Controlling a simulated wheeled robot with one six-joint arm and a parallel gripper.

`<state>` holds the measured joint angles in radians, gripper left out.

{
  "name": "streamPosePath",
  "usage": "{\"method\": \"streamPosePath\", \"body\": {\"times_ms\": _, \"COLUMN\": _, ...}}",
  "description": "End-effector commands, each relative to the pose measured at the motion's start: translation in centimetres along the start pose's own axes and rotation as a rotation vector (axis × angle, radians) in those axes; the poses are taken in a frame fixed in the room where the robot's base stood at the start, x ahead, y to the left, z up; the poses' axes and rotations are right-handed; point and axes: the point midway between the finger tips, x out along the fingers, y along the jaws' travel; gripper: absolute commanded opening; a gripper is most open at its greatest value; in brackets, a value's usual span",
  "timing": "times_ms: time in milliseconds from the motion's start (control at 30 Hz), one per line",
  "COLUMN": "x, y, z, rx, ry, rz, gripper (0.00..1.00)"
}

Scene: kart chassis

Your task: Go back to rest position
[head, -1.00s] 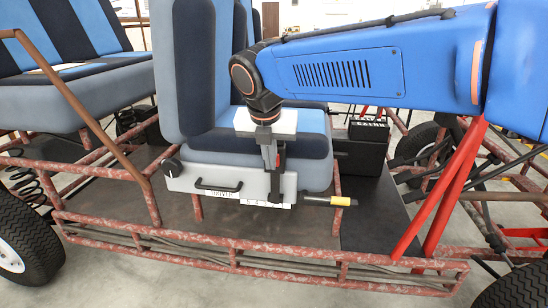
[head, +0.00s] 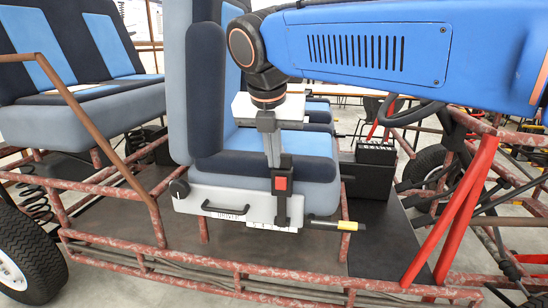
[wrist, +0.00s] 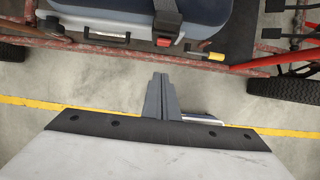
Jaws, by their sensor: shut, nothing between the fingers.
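My gripper (head: 274,163) points down in front of the blue and black front seat (head: 265,150). Its grey fingers are shut together with nothing between them. In the wrist view the closed fingers (wrist: 161,82) show over the bare floor. A black buckle with a red button (head: 281,183) stands at the side of the seat base. It also shows in the wrist view (wrist: 166,38), just beyond the fingertips. In the head view the fingertips overlap the top of the buckle, but the wrist view shows a gap between them. My blue arm reaches in from the right.
A grey seat-base panel with a black handle (head: 224,211) and a yellow-banded lever (head: 350,226) lie near the buckle. Rusty red frame tubes (head: 200,265) run along the front. A black battery box (head: 368,170) stands right of the seat. Open floor lies in front of the kart.

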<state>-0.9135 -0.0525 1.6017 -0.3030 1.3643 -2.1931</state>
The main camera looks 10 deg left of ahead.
Motion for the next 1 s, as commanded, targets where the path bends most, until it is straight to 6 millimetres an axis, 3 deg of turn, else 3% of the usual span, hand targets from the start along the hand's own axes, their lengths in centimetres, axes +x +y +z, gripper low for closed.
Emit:
{"method": "streamPosePath", "body": {"times_ms": 233, "x": 0.1, "y": -0.3, "z": 0.0, "rx": 0.013, "ry": 0.000, "rz": 0.000, "gripper": 0.00}}
{"method": "streamPosePath", "body": {"times_ms": 367, "x": 0.5, "y": -2.8, "z": 0.2, "rx": 0.129, "ry": 0.004, "rz": 0.000, "gripper": 0.00}}
{"method": "streamPosePath", "body": {"times_ms": 667, "x": 3.2, "y": -14.9, "z": -1.5, "rx": 0.777, "ry": 0.023, "rz": -0.005, "gripper": 0.00}}
{"method": "streamPosePath", "body": {"times_ms": 1000, "x": 6.6, "y": -26.8, "z": -7.4, "rx": 1.572, "ry": 0.029, "rz": -0.009, "gripper": 0.00}}
